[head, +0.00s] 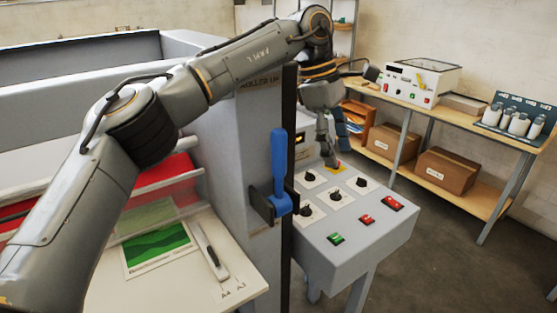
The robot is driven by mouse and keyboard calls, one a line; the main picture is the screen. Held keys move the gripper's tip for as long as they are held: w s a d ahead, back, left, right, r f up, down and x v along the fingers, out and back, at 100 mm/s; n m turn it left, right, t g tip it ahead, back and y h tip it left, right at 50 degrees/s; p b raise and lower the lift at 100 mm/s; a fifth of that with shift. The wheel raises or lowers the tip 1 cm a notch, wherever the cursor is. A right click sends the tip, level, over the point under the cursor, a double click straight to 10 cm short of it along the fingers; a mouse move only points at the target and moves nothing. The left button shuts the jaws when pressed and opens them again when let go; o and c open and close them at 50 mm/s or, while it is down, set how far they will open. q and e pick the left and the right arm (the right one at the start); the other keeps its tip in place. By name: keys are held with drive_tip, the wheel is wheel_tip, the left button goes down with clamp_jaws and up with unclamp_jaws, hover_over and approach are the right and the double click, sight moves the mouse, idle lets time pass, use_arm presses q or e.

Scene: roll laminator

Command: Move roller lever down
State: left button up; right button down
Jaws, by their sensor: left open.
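The blue roller lever (279,158) stands upright on a dark bracket on the side of the grey laminator housing (235,150). A label reading "ROLLER UP" (258,82) is above it, partly covered by my left arm. My left gripper (334,152) is open and points down over the far part of the control panel, to the right of the lever and apart from it. It holds nothing that I can see. My right gripper is out of view.
The control panel (385,235) has several black knobs, red and green switches, and a yellow piece beside my left gripper. A paper trimmer (210,250) and green print (155,250) lie at left. A wooden bench (470,115) with bottles and boxes stands behind.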

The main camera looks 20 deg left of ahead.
use_arm(q)
drive_tip(key=a+r+y, duration=0.1)
drive_tip(key=a+r, duration=0.2)
drive_tip(key=s+a+r+y, duration=0.1)
drive_tip(key=a+r, duration=0.2)
drive_tip(key=a, duration=0.1)
drive_tip(key=s+a+r+n+y, duration=0.1)
drive_tip(key=a+r, duration=0.2)
drive_tip(key=a, duration=0.1)
drive_tip(key=shift+a+y, duration=0.2)
drive_tip(key=shift+y, duration=0.1)
drive_tip(key=shift+f, duration=0.3)
hover_over(278, 162)
drive_tip(key=w, duration=0.2)
drive_tip(key=f, duration=0.3)
drive_tip(key=f+b, duration=0.1)
drive_tip(key=shift+s+a+f, duration=0.1)
drive_tip(key=shift+a+f, duration=0.2)
wheel_tip(278, 162, down, 7)
drive_tip(key=shift+s+f+p, duration=0.1)
drive_tip(key=shift+s+p, duration=0.05)
drive_tip(key=shift+p, duration=0.85)
drive_tip(key=shift+f, duration=0.65)
clamp_jaws()
